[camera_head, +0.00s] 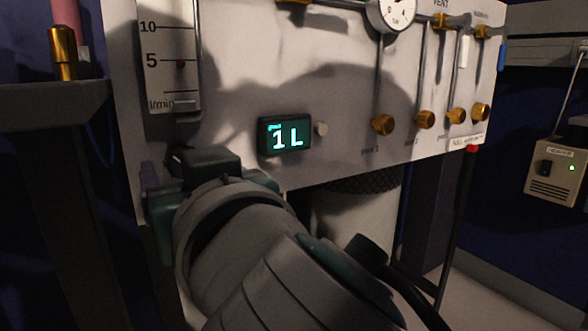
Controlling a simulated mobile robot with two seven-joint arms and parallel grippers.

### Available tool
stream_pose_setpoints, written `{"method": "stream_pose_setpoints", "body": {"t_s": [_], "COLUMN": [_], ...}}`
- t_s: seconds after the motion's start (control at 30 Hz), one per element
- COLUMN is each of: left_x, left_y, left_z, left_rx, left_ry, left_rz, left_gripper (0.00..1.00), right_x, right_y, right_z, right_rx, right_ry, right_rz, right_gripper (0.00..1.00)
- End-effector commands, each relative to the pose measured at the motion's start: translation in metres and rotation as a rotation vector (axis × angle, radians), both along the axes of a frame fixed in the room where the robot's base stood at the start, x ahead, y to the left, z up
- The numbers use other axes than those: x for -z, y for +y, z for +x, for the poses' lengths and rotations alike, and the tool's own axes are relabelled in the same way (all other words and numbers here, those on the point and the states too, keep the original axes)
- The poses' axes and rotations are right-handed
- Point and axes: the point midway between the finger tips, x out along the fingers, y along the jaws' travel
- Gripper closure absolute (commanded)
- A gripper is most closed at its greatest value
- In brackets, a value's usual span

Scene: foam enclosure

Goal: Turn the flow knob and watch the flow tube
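The flow tube (172,95) is at the upper left of the white panel, with marks 10 and 5 and the label l/min. My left gripper is not in view.
A display (286,136) reads 1 L, with a pale button (321,129) beside it. Several brass knobs (383,124) and a round gauge (392,12) are to the right. A dark shelf (50,92) bears a brass fitting (62,52). A beige box (556,172) hangs far right.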

Motion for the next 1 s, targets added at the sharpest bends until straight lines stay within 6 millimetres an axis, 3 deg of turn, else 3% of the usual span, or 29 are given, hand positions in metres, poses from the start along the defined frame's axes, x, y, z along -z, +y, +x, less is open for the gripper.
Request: {"method": "stream_pose_setpoints", "body": {"t_s": [0.13,0.73,1.0], "left_x": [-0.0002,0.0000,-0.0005], "left_y": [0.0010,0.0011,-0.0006], "left_z": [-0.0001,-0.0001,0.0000], "left_rx": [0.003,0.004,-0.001], "left_ry": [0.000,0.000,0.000], "left_rz": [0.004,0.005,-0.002], "left_gripper": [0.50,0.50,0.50], "right_x": [-0.0001,0.0004,0.0003], "right_y": [-0.0001,-0.0004,-0.0004], "right_z": [-0.0002,-0.0003,-0.0003], "right_rx": [0.000,0.000,0.000], "right_ry": [0.001,0.001,-0.001], "right_rz": [0.001,-0.001,-0.003], "right_gripper": [0.32,0.99,1.00]}}
